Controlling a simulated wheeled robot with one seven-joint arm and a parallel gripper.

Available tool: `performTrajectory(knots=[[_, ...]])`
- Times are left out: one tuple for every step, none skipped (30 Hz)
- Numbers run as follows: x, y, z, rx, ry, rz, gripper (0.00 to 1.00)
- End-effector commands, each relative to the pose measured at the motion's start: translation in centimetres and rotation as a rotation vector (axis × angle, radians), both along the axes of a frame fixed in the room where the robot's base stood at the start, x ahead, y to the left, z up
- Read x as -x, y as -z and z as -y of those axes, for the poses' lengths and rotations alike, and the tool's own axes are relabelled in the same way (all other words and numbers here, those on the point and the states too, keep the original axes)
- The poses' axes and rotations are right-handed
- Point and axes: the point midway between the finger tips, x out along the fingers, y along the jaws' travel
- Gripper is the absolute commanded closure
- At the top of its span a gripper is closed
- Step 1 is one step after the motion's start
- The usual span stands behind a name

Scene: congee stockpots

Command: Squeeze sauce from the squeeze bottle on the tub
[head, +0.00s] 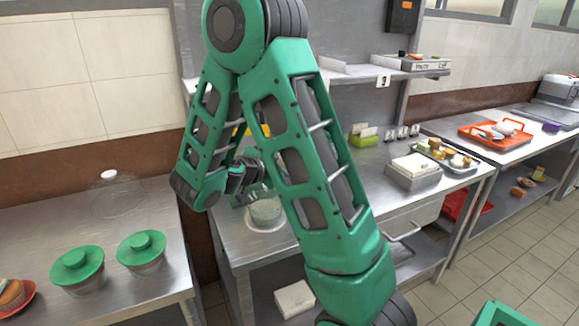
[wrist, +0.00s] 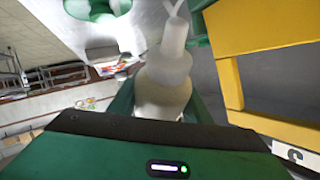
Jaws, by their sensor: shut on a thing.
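The squeeze bottle (wrist: 168,72) is pale, with a stepped cap and a narrow nozzle. In the wrist view it stands between the green fingers of my gripper (wrist: 160,105), which is shut on it. In the head view my gripper (head: 242,190) is small and partly hidden by my arm, and I cannot make out the bottle. A clear round tub with pale contents (head: 265,213) sits on the middle steel counter, close beside and below my gripper. I cannot tell whether the nozzle is over it. A pale round thing with green parts (wrist: 97,8) is cut off at the wrist view's top.
A yellow frame (wrist: 262,45) fills the wrist view's right side. A white box (head: 413,171) and food tray (head: 446,155) stand at right.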

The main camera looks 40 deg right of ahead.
Motion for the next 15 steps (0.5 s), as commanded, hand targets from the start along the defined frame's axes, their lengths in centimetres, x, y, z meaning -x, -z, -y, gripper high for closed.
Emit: performTrajectory(knots=[[-0.2,0.1,-0.4,0.037,-0.003,-0.017,0.66],[-0.2,0.0,-0.5,0.060,-0.005,-0.023,0.66],[-0.3,-0.2,-0.7,0.091,-0.006,-0.030,0.66],[-0.3,-0.4,-0.9,0.109,-0.006,-0.034,0.66],[-0.3,-0.4,-0.8,0.115,-0.003,-0.035,0.66],[-0.3,-0.4,-0.9,0.125,-0.002,-0.039,0.66],[-0.3,-0.4,-0.9,0.134,-0.003,-0.042,0.66],[-0.3,-0.4,-0.9,0.142,-0.002,-0.044,0.66],[-0.3,-0.5,-1.0,0.155,-0.003,-0.049,0.66],[-0.3,-0.5,-1.1,0.163,-0.003,-0.052,0.66],[-0.4,-0.6,-1.1,0.173,-0.004,-0.053,0.66],[-0.4,-0.7,-1.2,0.186,-0.003,-0.056,0.66],[-0.4,-0.7,-1.3,0.195,-0.004,-0.058,0.66],[-0.4,-0.8,-1.3,0.205,-0.004,-0.060,0.66],[-0.4,-1.0,-1.4,0.218,-0.004,-0.063,0.66]])
